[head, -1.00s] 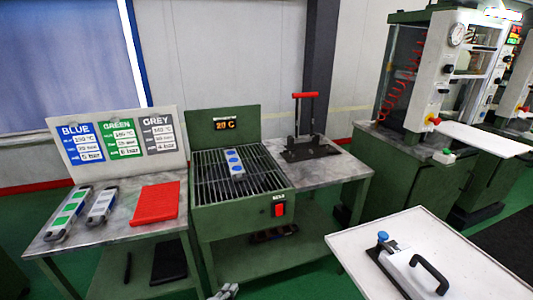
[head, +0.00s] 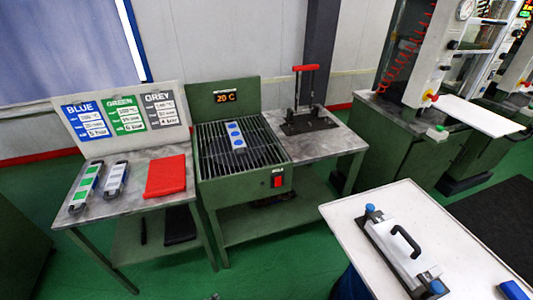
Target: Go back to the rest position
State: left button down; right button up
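A small grey tip (head: 214,297) at the bottom edge looks like part of my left gripper; too little shows to tell its state. My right gripper is not in view. A blue-marked mould (head: 235,136) lies on the grill of the green heater (head: 240,186), whose display reads 20 C. A green-marked mould (head: 85,187) and a grey mould (head: 115,179) lie side by side on the left bench (head: 136,172).
A red mat (head: 166,176) lies beside the moulds, before a sign board (head: 120,118). A press with a red handle (head: 306,100) stands right of the heater. Large machines (head: 420,110) stand at the right. Green floor (head: 270,262) is clear between bench and white table.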

pick_arm(q)
jog(key=s+a+f+n+g+p, duration=0.1)
jog(key=s+n+g+p, duration=0.1)
jog(key=s, duration=0.8)
jog(key=s+a+f+n+g+p, duration=0.1)
jog(key=s+p, duration=0.4)
jog(key=s, duration=0.6)
jog(key=s+a+f+n+g+y+p, duration=0.1)
jog(key=s+n+g+p, duration=0.3)
jog(key=s, duration=0.7)
jog(key=shift+a+f+n, duration=0.25)
jog(key=shift+f+n, duration=0.15)
jog(key=shift+f, duration=0.15)
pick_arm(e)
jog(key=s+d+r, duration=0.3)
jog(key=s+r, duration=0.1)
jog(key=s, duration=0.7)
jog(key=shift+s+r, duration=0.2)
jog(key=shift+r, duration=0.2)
pick_arm(q)
jog(key=shift+w, duration=0.15)
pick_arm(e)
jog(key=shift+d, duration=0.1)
